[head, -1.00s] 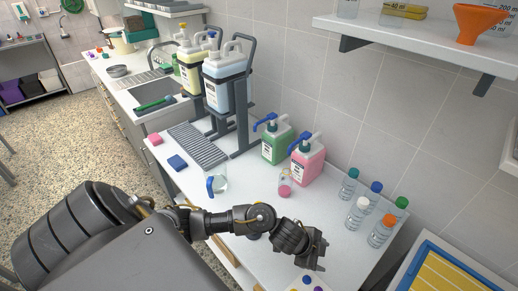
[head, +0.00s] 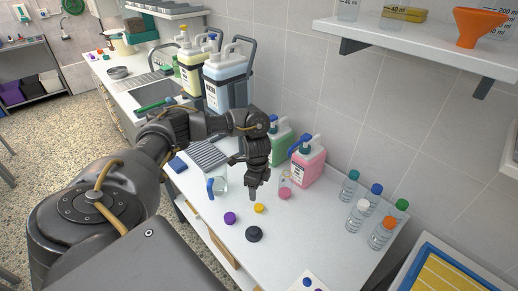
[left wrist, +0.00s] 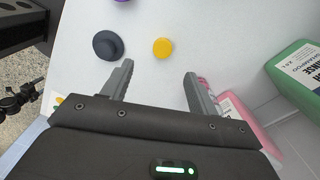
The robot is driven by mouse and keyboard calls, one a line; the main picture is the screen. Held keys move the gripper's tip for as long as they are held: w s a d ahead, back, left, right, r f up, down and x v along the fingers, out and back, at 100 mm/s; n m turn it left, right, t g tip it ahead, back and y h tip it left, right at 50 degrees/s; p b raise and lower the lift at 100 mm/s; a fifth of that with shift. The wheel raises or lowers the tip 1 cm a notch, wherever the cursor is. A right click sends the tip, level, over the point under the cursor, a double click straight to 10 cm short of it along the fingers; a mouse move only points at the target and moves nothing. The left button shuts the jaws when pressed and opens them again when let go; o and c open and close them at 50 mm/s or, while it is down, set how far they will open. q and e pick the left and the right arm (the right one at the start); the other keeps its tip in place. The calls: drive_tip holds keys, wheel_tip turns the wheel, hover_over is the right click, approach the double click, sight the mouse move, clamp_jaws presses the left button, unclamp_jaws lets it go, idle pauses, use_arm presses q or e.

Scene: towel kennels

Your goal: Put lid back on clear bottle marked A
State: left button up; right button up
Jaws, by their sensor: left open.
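Loose lids lie on the white counter (head: 300,235): a purple lid (head: 230,218), a yellow lid (head: 259,208) and a larger black lid (head: 254,234). The yellow lid (left wrist: 163,48) and black lid (left wrist: 108,45) also show in the left wrist view. A small clear vessel (head: 286,181) with pink at its base stands by the pink jug. Several clear capped bottles (head: 350,184) stand at the right. I cannot read an A on any of them. My left gripper (head: 252,194) points down above the counter near the yellow lid, open and empty. My right gripper is out of view.
A pink pump jug (head: 307,168) and a green one (head: 279,146) stand behind my left gripper. A clear jug with a blue handle (head: 219,182) is to its left. A yellow tray with a blue rim (head: 455,270) is at the lower right.

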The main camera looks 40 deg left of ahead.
use_arm(q)
drive_tip(key=shift+f, duration=0.1)
drive_tip(key=b, duration=0.2)
hover_over(259, 207)
drive_tip(key=f, duration=0.5)
drive_tip(key=shift+s+a+f, duration=0.15)
drive_tip(key=shift+s, duration=0.15)
drive_tip(key=shift+f, duration=0.1)
drive_tip(key=shift+w+f+p, duration=0.15)
drive_tip(key=shift+f+p, duration=0.05)
drive_tip(key=shift+f, duration=1.1)
drive_tip(key=shift+w+f+p, duration=0.15)
drive_tip(key=shift+f+p, duration=0.05)
drive_tip(key=shift+f, duration=1.1)
drive_tip(key=c, duration=1)
drive_tip(key=shift+r, duration=0.2)
drive_tip(key=shift+c, duration=0.2)
